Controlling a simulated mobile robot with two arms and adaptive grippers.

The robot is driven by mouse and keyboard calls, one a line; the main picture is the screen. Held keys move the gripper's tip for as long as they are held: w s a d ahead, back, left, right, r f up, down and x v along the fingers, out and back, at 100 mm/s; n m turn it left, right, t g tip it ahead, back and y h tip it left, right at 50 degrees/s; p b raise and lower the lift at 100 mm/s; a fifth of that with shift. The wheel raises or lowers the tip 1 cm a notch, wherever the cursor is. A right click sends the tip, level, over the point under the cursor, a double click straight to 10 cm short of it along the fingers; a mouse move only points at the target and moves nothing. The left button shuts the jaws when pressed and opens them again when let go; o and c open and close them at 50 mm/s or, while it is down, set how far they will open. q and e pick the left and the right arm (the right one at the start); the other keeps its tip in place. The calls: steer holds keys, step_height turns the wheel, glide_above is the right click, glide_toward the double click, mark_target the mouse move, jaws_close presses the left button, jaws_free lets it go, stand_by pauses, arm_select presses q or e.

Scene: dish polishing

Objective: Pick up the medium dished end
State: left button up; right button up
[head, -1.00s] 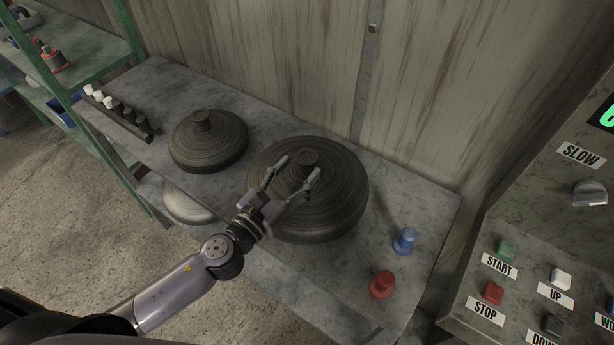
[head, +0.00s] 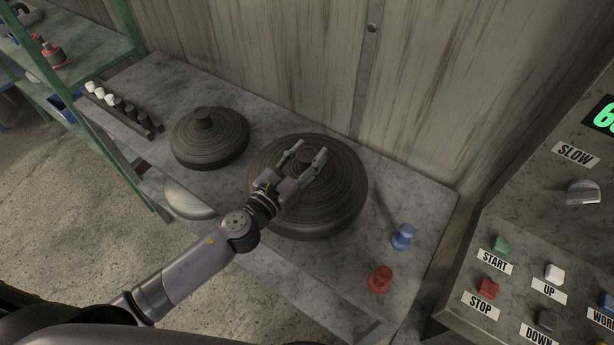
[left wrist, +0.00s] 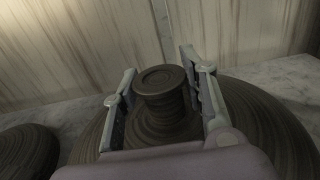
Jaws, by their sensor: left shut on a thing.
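Two dark, ridged, round dished ends with centre knobs lie on the grey bench in the head view. The right-hand dished end (head: 338,205) is the larger of these two; the left-hand dished end (head: 210,145) is smaller. My left gripper (head: 309,153) is over the right-hand one, shut on its knob, with a finger on either side. The left wrist view shows the knob (left wrist: 163,78) between the two fingers. The dished end rests on the bench. A paler round piece (head: 188,200) is partly hidden below the bench top. My right gripper is not in view.
A blue knob-like piece (head: 403,237) and a red one (head: 380,279) stand at the bench's right end. A rack of white and black pieces (head: 118,107) lies at the left. A wall (head: 290,60) is behind; a control panel (head: 520,270) is at right.

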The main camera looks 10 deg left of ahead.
arm_select(q)
jaws_close()
stand_by(0.3)
steer(key=shift+w+r, duration=0.15)
steer(key=shift+r, duration=0.2)
